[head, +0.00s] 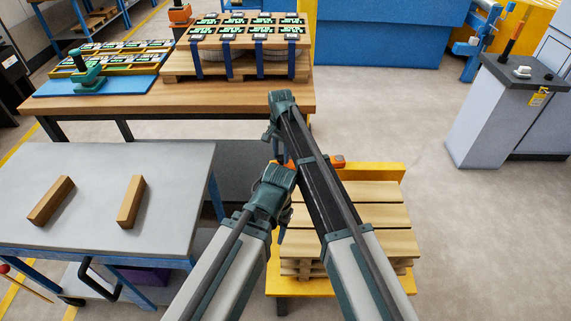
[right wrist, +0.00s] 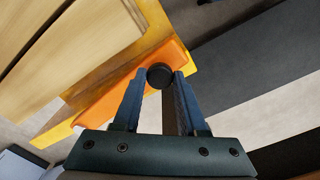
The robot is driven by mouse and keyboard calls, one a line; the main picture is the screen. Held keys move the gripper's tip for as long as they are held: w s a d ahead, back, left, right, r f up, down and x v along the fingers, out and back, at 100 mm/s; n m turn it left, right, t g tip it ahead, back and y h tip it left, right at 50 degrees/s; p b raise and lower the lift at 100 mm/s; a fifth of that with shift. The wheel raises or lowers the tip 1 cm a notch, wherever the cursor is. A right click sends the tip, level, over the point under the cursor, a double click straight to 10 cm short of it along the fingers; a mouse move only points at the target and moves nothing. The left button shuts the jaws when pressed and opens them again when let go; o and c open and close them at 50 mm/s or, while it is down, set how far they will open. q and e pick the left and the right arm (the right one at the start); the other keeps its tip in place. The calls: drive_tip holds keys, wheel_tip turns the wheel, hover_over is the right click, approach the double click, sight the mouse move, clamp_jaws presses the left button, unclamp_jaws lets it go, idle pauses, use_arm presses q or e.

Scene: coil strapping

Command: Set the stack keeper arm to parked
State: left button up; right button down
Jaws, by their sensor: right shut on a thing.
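In the right wrist view my right gripper (right wrist: 163,76) is shut, its two blue fingers on either side of a round black knob (right wrist: 159,75). The knob sits at an orange bar (right wrist: 105,103), apparently the stack keeper arm, lying along the yellow frame beside wooden slats. In the head view the orange bar's end (head: 338,161) shows to the right of my right arm, at the frame's far edge. My right gripper (head: 282,159) is mostly hidden there by my arm links. My left gripper (head: 282,236) points down over the pallet's left side; its fingers are largely hidden.
A wooden pallet stack (head: 375,215) rests on the yellow stand (head: 385,169). A grey table (head: 100,190) with two wooden blocks stands left. A wooden bench (head: 190,103) with strapped goods is behind. A grey console (head: 495,110) stands right, with open floor between.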

drive_tip(key=shift+w+a+m, duration=0.2)
drive_tip(key=shift+w+m, duration=0.8)
drive_tip(key=shift+w, duration=0.8)
drive_tip(key=shift+w, duration=0.1)
drive_tip(key=shift+c, duration=2.3)
unclamp_jaws()
drive_tip(key=shift+r, duration=0.15)
wheel_tip(320, 180, up, 14)
drive_tip(key=p, duration=1.4)
drive_tip(key=shift+f, duration=0.25)
